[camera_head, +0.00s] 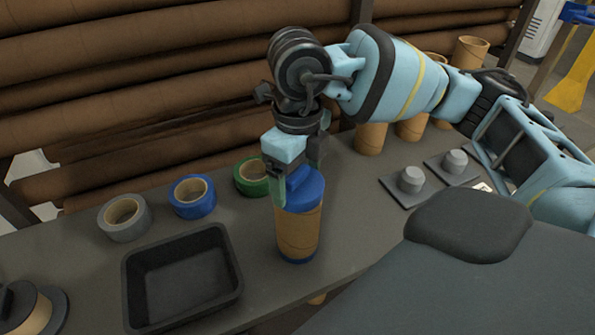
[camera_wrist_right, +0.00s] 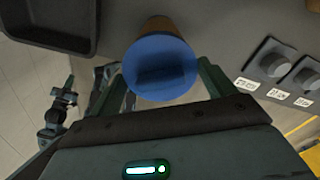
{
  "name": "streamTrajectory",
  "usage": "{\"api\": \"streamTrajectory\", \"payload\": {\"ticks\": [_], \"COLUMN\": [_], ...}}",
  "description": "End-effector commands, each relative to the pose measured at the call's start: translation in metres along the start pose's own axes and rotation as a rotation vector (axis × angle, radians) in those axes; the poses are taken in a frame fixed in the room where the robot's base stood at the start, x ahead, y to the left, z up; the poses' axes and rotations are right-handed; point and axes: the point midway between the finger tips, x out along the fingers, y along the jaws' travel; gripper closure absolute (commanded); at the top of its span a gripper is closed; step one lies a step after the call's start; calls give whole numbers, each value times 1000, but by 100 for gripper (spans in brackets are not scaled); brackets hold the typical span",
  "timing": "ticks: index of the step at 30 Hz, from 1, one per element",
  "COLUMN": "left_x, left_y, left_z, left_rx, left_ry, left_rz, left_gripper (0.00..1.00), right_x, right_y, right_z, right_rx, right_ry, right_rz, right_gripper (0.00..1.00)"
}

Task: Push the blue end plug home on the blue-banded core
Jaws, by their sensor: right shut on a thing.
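The blue end plug (camera_head: 304,194) sits on top of the upright tan core (camera_head: 298,232) in the head view. The plug lines up with the core, with a blue section showing above the rim. My right gripper (camera_head: 296,186) points down and is shut on the plug's grip. In the wrist view the plug (camera_wrist_right: 160,68) is a round blue disc between the fingers, hiding most of the core (camera_wrist_right: 160,25).
A black tray (camera_head: 236,285) lies left of the core. Grey (camera_head: 108,215), blue (camera_head: 193,209) and green (camera_head: 243,184) tape rolls lie behind it. Grey plugs on plates (camera_head: 411,180) and tan cores (camera_head: 371,140) are to the right. Large brown rolls (camera_head: 150,70) line the back.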

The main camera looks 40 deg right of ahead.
Motion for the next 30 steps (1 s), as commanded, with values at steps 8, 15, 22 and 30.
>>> {"api": "streamTrajectory", "payload": {"ticks": [8, 15, 22, 30], "left_x": [3, 4, 3, 0], "left_y": [-1, -1, -1, 0], "left_z": [-5, -7, -6, 0], "left_rx": [2, 3, 2, 1], "left_ry": [11, 15, 12, 1], "left_rz": [-1, -1, -1, 0], "left_gripper": [100, 100, 100, 100], "right_x": [3, 4, 3, 2], "right_y": [0, 1, 0, 0], "right_z": [-1, -1, -1, 0], "right_rx": [-1, -2, -1, -1], "right_ry": [7, 9, 6, 4], "right_rz": [1, 1, 1, 1], "right_gripper": [40, 14, 0, 0]}}
